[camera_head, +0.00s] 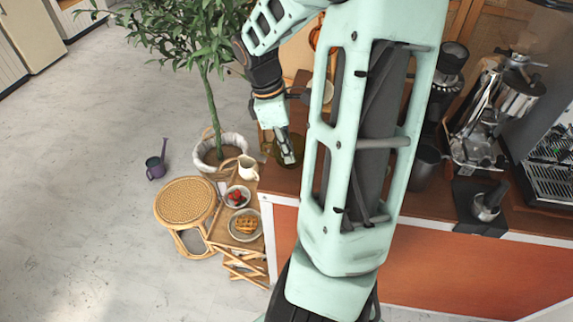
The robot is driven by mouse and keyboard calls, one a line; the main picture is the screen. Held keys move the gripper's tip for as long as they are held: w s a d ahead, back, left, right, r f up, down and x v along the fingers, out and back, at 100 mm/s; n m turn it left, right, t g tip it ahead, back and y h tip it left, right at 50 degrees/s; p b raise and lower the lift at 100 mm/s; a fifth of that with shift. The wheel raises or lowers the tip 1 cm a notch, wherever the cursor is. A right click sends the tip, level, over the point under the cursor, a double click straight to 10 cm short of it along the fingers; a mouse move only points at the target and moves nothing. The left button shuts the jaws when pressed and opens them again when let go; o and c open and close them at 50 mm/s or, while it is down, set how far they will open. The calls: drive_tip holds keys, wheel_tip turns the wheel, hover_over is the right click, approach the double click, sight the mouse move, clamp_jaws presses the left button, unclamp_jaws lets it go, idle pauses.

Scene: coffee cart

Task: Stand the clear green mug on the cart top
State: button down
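My gripper (286,150) points down at the left end of the brown cart top (280,182), just left of my large pale green arm link. A see-through olive-green thing (296,150), which looks like the clear green mug, shows around and beside the fingertips. It is small and partly hidden by the gripper. I cannot tell whether the fingers are closed on it, or whether it touches the cart top. My arm hides much of the middle of the cart top.
A small wooden table left of the cart holds a cream jug (247,168), a bowl of red fruit (237,197) and a plate of waffles (245,225). A wicker stool (185,203) and a potted plant (212,150) stand nearby. Coffee machines (500,110) fill the cart's right side.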

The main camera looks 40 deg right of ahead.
sight(289, 167)
drive_tip(key=f+b, duration=0.3)
drive_tip(key=shift+w+d, duration=0.1)
drive_tip(key=shift+w, duration=0.3)
drive_tip(key=shift+f+b, duration=0.55)
drive_tip(key=shift+b, duration=0.3)
drive_tip(key=shift+r, duration=0.15)
drive_tip(key=c, duration=2.6)
unclamp_jaws()
drive_tip(key=shift+f, duration=0.2)
drive_tip(key=shift+c, duration=0.2)
drive_tip(key=o, duration=0.5)
